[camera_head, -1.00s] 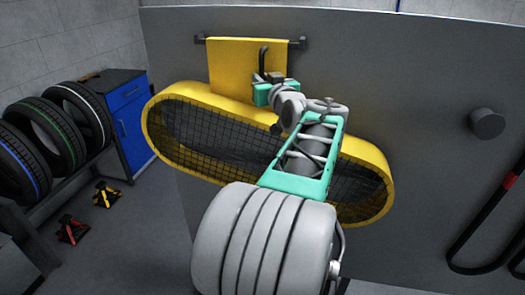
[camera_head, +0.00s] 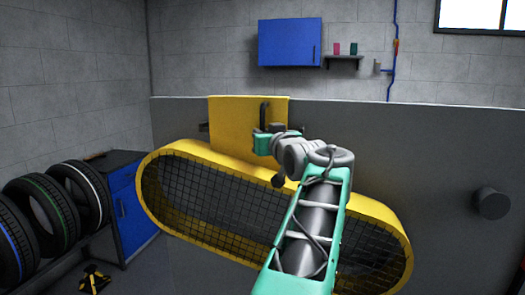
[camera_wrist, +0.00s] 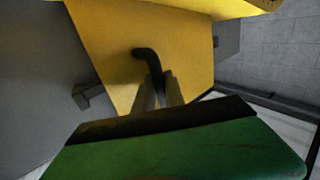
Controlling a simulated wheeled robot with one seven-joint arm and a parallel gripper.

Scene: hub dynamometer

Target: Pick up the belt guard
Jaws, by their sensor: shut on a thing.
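The belt guard (camera_head: 165,159) is a long yellow oval shell with dark mesh and a yellow upright plate (camera_head: 230,125) on top. It hangs in front of the grey panel, tilted down to the right. My gripper (camera_head: 265,132) is shut on the black handle (camera_head: 264,110) on the plate. In the wrist view, the fingers (camera_wrist: 158,82) close around the handle (camera_wrist: 147,57), and the yellow plate (camera_wrist: 110,40) lies behind it. The plate's top edge stands above the dark peg (camera_head: 203,127) at its left. My arm hides part of the guard's right half.
The grey panel (camera_head: 430,150) is behind the guard, with a dark round knob (camera_head: 491,203) at right. Tyres (camera_head: 75,195) on a rack and a blue cabinet (camera_head: 130,205) stand at left. A yellow-and-black item (camera_head: 94,280) lies on the floor. A blue wall cabinet (camera_head: 290,42) hangs behind.

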